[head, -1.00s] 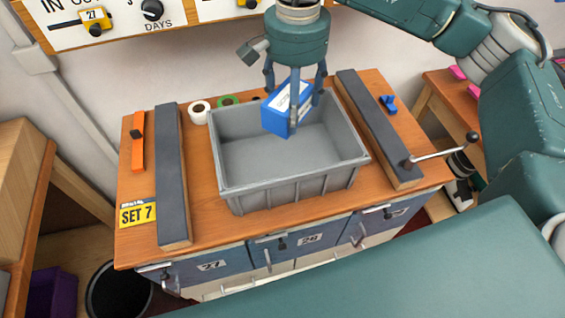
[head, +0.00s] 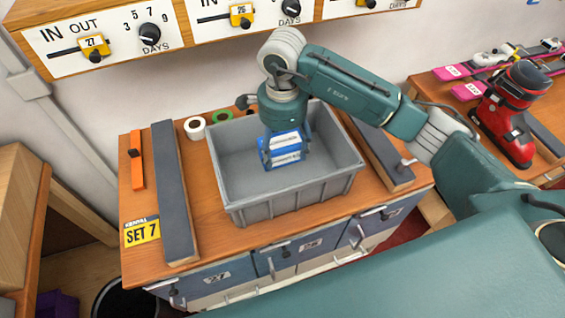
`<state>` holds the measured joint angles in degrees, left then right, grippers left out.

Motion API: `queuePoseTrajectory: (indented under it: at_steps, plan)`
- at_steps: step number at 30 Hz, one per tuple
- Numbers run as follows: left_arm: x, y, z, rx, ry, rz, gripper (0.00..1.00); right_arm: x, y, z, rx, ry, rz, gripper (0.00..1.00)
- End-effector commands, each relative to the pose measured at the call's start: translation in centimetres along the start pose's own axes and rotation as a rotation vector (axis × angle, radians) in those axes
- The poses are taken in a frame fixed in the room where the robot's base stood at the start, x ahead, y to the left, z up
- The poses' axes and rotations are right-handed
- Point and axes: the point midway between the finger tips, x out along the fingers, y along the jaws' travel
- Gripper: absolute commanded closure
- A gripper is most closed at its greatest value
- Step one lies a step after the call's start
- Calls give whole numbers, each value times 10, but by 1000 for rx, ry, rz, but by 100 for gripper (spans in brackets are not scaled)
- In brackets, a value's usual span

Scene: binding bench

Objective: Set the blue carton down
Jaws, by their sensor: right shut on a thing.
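The blue carton (head: 284,149), blue with a white printed panel, is inside the grey bin (head: 297,206), towards its right half. My right gripper (head: 283,138) reaches down into the bin from above and is shut on the carton, with its fingers at the carton's sides. The carton's underside is hidden, so I cannot tell whether it touches the bin floor. The left part of the bin floor is bare. My left gripper is not in view.
The bin stands on a wooden bench (head: 212,244) between two dark padded bars, the left one (head: 172,195) long and clear. Tape rolls (head: 195,128) lie behind the bin's left corner. A red ski boot (head: 507,115) stands on the right bench.

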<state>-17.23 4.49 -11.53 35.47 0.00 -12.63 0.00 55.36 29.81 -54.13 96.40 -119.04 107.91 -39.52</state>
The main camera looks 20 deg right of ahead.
Motion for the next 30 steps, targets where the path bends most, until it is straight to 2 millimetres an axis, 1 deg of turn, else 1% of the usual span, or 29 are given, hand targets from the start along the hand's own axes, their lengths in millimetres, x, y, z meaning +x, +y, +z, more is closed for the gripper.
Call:
queuePoseTrajectory:
  at_steps: [1,3,10,16,19,26,29,30]
  plan:
    - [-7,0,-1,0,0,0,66,9,1,0,1,-1,5,62]
    - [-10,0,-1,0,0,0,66,21,1,0,0,-1,3,62]
    - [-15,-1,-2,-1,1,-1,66,43,0,0,0,-1,1,62]
    - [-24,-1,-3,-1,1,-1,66,72,0,1,0,-1,2,62]
    - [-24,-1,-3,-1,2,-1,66,79,0,1,-2,-1,-1,62]
    - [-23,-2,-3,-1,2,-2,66,80,-1,0,-2,-1,-2,62]
    - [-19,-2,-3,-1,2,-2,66,83,-1,0,-2,-1,-2,62]
    - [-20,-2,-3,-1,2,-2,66,82,-1,0,-2,-1,-1,29]
